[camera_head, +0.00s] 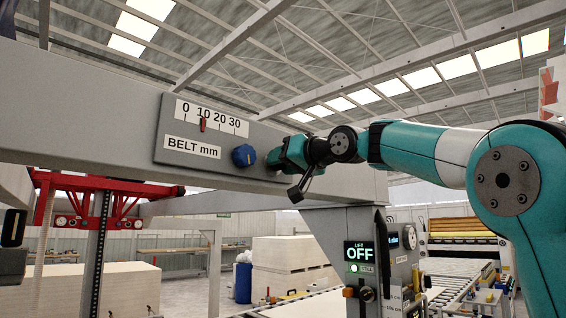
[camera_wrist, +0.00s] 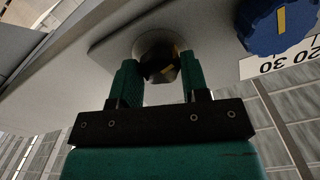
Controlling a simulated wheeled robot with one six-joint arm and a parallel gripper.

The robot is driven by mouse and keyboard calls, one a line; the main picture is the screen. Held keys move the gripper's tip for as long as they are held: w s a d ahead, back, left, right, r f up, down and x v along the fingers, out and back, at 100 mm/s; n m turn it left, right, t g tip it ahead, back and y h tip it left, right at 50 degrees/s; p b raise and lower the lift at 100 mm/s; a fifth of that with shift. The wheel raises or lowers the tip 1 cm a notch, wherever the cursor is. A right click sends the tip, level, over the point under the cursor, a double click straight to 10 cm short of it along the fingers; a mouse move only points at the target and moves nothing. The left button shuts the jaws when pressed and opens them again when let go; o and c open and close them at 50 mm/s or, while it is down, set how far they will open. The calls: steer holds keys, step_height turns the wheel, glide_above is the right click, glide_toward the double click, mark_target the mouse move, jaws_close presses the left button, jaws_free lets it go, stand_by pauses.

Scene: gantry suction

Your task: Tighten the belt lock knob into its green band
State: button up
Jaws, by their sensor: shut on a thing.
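The grey belt panel (camera_head: 172,130) on the beam carries a white scale from 0 to 30 above a "BELT mm" label, with a red pointer (camera_head: 203,125) near 10. A blue knob (camera_head: 244,155) is on the panel and also shows in the wrist view (camera_wrist: 280,22). My gripper (camera_head: 276,157) is at the panel's right end, just right of the blue knob. In the wrist view its green fingers (camera_wrist: 160,72) are shut on a dark lock knob (camera_wrist: 152,68) with a yellowish mark, seated in a pale round collar. No green band is visible around it.
A lift control post (camera_head: 362,252) with an "OFF" display stands below the beam. Pale stacked boards (camera_head: 287,262) and a red frame (camera_head: 100,190) are farther back. The blue knob sits close beside my fingers.

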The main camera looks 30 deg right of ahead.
steer(key=shift+m+p, duration=0.95)
steer(key=shift+m, duration=2.05)
steer(key=o, duration=0.9)
steer(key=shift+s, duration=0.1)
steer(key=shift+b+v, duration=2.6)
steer(key=shift+v, duration=6.05)
